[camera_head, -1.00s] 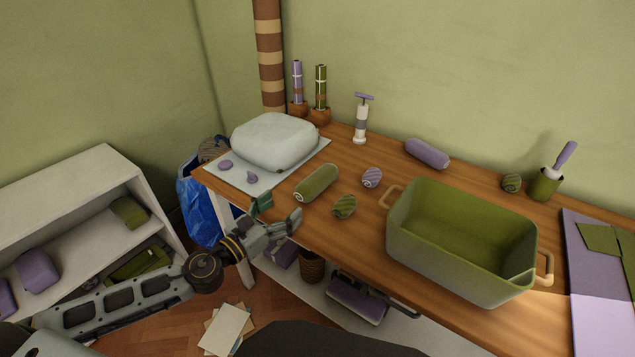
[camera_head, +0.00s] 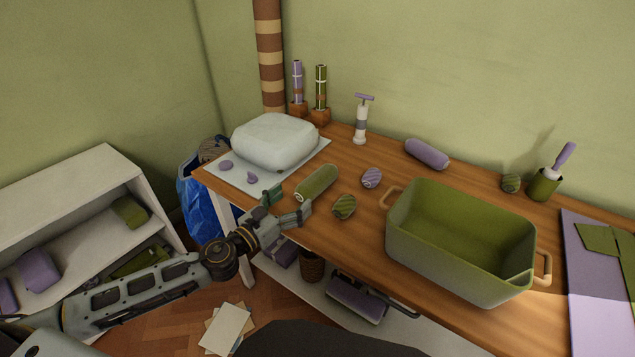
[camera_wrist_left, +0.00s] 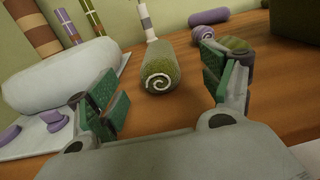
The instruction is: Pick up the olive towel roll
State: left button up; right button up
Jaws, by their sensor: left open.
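The olive towel roll (camera_head: 317,182) lies on the wooden table, between the white padded bag and a striped green ball. In the left wrist view the roll (camera_wrist_left: 160,68) shows its end with a white spiral, pointing toward the camera. My left gripper (camera_head: 287,203) is open and empty at the table's front edge, close to the near end of the roll. In the left wrist view the roll sits ahead, between the two green-padded fingers (camera_wrist_left: 165,98), and I see no contact. My right gripper is not in view.
A white padded bag (camera_head: 275,142) lies left of the roll. A striped green ball (camera_head: 344,206) and a striped purple ball (camera_head: 371,177) lie right of it. A large green bin (camera_head: 462,272) stands further right. A purple roll (camera_head: 427,154) and a pump (camera_head: 361,120) are behind.

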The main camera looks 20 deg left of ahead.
aim_at(311, 180)
pick_arm(q)
jog(key=shift+x, duration=2.15)
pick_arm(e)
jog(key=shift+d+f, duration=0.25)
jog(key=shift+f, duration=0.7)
pick_arm(q)
jog(key=shift+w, duration=0.1)
jog(key=shift+w+d+r+p, duration=0.15)
jog(key=shift+w+p, duration=0.15)
jog(key=shift+w, duration=0.3)
jog(key=shift+x, duration=1.9)
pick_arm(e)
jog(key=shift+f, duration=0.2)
pick_arm(q)
jog(key=shift+w, duration=0.1)
jog(key=shift+c, duration=0.3)
jog(key=c, duration=1)
